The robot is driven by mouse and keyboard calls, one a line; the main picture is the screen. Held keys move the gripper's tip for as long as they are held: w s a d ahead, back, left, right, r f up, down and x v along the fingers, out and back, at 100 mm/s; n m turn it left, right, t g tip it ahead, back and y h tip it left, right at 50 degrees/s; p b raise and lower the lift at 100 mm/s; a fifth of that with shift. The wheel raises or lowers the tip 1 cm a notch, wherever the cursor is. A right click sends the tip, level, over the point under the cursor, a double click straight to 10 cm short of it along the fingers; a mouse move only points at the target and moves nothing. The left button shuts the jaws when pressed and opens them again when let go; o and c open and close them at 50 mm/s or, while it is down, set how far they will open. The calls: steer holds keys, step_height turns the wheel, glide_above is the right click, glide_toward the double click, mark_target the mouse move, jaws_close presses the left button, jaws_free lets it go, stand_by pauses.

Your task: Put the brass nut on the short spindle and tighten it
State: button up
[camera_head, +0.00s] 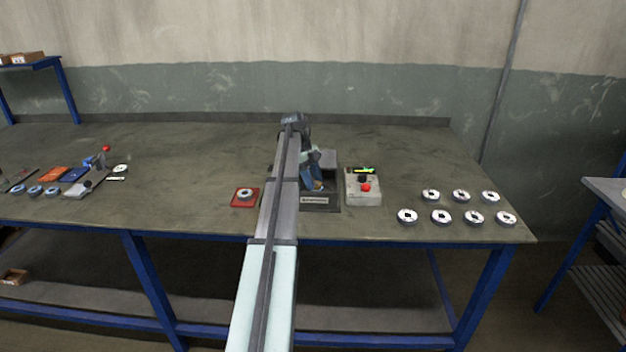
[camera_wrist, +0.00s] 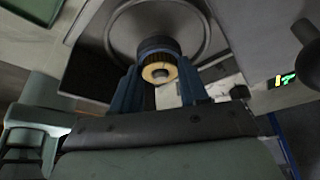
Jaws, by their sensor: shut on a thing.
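In the wrist view the brass nut (camera_wrist: 148,76) shows as a yellow ring between the two blue fingers of my gripper (camera_wrist: 158,80), which is shut on it. A grey round end shows in the middle of the ring. Behind it are a dark round body and a wide grey round plate (camera_wrist: 190,22). I cannot tell the short spindle apart clearly, nor how far the nut sits on it. In the head view my gripper (camera_head: 315,180) is at the dark fixture (camera_head: 321,207), and my arm hides part of it.
A control box (camera_head: 353,196) with a red knob and green display stands just right of the fixture. A red tray (camera_head: 237,203) with a disc lies left of my arm. Several discs (camera_head: 441,217) lie at the right; small tools and discs (camera_head: 52,191) lie far left.

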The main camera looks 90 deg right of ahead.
steer(key=o, duration=1.2)
steer(key=shift+r, duration=3.5)
